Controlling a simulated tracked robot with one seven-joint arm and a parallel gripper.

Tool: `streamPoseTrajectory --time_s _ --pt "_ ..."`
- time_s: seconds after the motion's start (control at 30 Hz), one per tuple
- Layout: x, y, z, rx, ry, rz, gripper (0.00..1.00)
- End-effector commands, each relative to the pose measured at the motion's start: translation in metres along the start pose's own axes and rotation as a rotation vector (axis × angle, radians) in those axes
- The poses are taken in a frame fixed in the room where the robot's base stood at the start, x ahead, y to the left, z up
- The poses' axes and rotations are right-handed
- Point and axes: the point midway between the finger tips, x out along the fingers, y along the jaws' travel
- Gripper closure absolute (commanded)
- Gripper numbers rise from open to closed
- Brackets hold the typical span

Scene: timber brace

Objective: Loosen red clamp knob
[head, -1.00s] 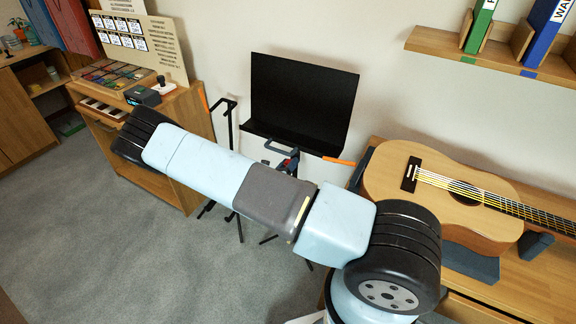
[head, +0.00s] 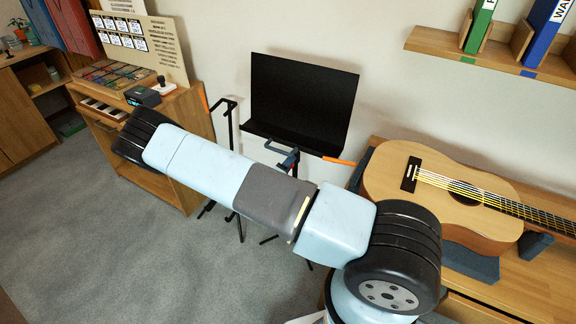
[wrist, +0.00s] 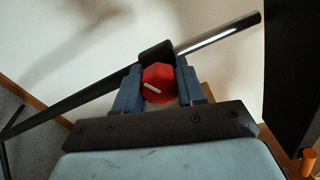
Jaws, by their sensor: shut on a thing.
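The red clamp knob (wrist: 159,84) is in the middle of the wrist view, a faceted red disc with a pale bar mark on its face. My gripper (wrist: 158,72) has its two blue fingers on either side of the knob and is shut on it. A dark clamp block (wrist: 156,52) sits just beyond the knob, on a black rod (wrist: 85,97) that slants across the view. In the head view my gripper (head: 288,160) shows only partly, just below the black music stand (head: 304,100). My arm hides much there, and I cannot make out the knob.
A guitar (head: 440,190) rests on a wooden bench at the right. A wooden cabinet (head: 185,150) with a panel and small items stands at the left. Another thin black stand (head: 230,125) is left of the music stand. Grey carpet (head: 120,250) is open in front.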

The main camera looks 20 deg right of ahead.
Motion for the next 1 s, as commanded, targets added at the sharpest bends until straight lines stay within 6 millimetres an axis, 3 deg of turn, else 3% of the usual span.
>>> streamPoseTrajectory --time_s 0.03,0.6,0.63,0.87,1.0 --pt "0.0013 -0.0011 0.0077 -0.003 -0.012 -0.003 0.91" --pt "0.0001 -0.0001 0.0085 -0.034 -0.014 -0.001 0.91" --pt "0.0001 -0.0001 0.0085 -0.034 -0.015 -0.001 0.59" --pt "-0.0003 0.0004 0.0052 -0.036 -0.009 0.000 0.37" --pt "-0.0003 0.0006 0.0038 -0.037 -0.007 0.001 0.36"
